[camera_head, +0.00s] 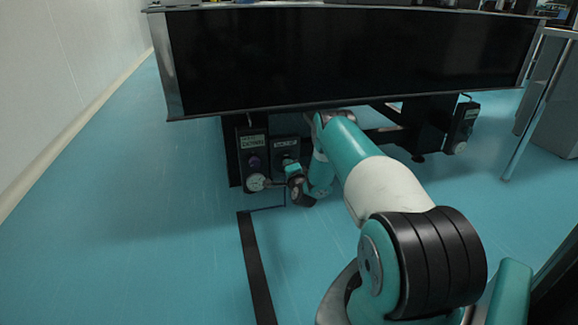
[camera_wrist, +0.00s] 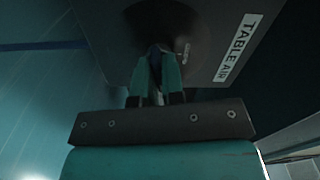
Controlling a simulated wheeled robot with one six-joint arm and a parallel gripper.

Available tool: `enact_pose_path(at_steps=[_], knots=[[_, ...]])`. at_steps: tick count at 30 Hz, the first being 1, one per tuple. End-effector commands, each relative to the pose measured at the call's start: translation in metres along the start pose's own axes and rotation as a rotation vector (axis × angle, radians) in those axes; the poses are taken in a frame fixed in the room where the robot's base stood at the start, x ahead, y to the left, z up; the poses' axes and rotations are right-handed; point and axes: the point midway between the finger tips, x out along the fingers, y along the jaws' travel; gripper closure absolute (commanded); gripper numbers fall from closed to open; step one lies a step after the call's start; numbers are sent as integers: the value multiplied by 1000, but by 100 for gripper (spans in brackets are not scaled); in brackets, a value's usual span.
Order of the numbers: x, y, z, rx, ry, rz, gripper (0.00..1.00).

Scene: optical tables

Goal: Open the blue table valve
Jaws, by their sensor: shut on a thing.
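The blue table valve (camera_wrist: 156,57) shows as a small dark blue piece between my fingertips in the wrist view, mostly hidden by them. It sits on a dark panel (camera_wrist: 115,40) with a white "TABLE AIR" label (camera_wrist: 236,48). My gripper (camera_wrist: 157,72) is shut on the valve, its two teal fingers on either side. In the head view my gripper (camera_head: 289,164) reaches the front of a dark box (camera_head: 287,146) under the table, and the valve is hidden there. I cannot tell how far the valve is turned.
A second dark box (camera_head: 252,146) with a purple knob and a round white gauge (camera_head: 256,182) is just left of my gripper. The large black-sided table (camera_head: 340,60) overhangs above. A metal-legged stand (camera_head: 527,110) is at right. The blue floor at left is clear.

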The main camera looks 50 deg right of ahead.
Motion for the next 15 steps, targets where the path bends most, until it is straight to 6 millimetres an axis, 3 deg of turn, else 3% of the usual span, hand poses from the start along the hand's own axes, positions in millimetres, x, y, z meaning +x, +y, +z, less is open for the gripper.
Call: enact_pose_path(at_steps=[15], knots=[[-2,3,0,202,1,5,100]])
